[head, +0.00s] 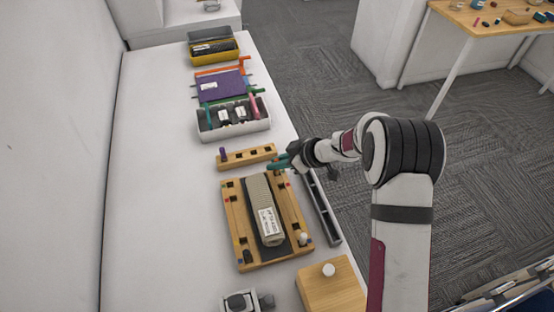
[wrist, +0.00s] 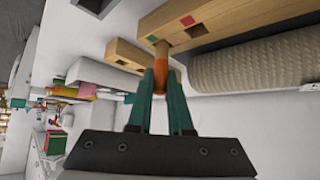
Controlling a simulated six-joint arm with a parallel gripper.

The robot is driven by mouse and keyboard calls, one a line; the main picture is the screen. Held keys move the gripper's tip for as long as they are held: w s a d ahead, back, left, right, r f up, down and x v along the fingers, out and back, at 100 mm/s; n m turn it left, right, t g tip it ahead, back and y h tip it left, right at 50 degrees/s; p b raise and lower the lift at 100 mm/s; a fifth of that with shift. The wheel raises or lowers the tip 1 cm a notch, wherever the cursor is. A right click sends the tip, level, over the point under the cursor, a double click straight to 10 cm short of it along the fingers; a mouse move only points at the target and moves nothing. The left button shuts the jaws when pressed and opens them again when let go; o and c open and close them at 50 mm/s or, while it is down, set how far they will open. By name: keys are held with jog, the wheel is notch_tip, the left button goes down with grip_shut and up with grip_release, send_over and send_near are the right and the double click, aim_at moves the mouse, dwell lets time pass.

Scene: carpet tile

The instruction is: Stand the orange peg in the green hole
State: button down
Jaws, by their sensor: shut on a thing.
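The orange peg (wrist: 160,78) is between the green fingers of my gripper (wrist: 160,84), which is shut on it. In the wrist view a tan end of the peg reaches the wooden board (wrist: 225,18) beside a green mark (wrist: 152,38). The hole by that mark is covered by the peg, and I cannot tell how deep the end sits. In the head view my gripper (head: 281,164) is at the far right corner of the wooden board (head: 236,228), and the peg is mostly hidden there.
A grey ribbed block (head: 262,205) with a label lies along the board's middle. A wooden strip (head: 255,155) with a purple peg (head: 223,154) lies just beyond. A dark tray (head: 323,210) is at the right edge, and a wooden block (head: 330,290) with a white knob is nearer.

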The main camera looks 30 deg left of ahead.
jog(key=shift+f, duration=0.5)
jog(key=c, duration=0.8)
grip_release()
jog(key=shift+o, duration=0.2)
jog(key=v, duration=1.5)
jog(key=shift+d+r, duration=0.25)
jog(key=shift+r, duration=0.05)
